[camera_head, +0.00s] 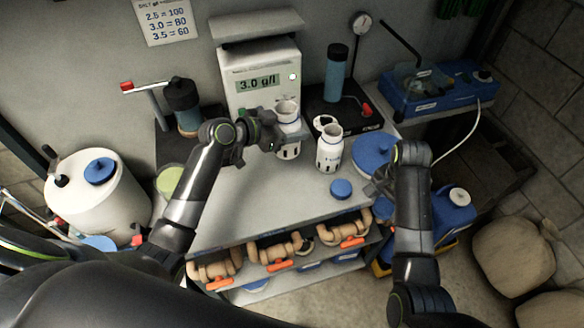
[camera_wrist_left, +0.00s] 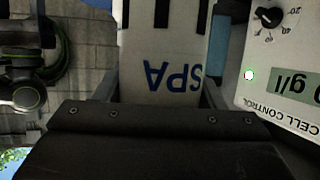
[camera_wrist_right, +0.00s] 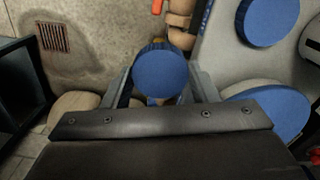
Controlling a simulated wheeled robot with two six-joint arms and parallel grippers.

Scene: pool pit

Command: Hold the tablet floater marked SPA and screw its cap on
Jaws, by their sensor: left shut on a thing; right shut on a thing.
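My left gripper (camera_head: 270,130) is shut on the white floater (camera_head: 287,110), which stands upright with its open top facing up, in front of the meter. The left wrist view shows blue SPA lettering, inverted in the picture, on this floater (camera_wrist_left: 165,50), between the fingers. My right gripper (camera_head: 374,183) is at the bench's right edge. In the right wrist view it is shut on a round blue cap (camera_wrist_right: 160,75); this cap is hard to make out in the head view. The held cap is apart from the floater, to its right and nearer me.
A second white floater (camera_head: 329,152), open-topped, stands right of the held one. Another blue cap (camera_head: 341,189) lies on the bench front. A larger blue lid (camera_head: 373,152) is at the right. The meter (camera_head: 258,75) reads 3.0 g/l. The left front bench (camera_head: 225,210) is clear.

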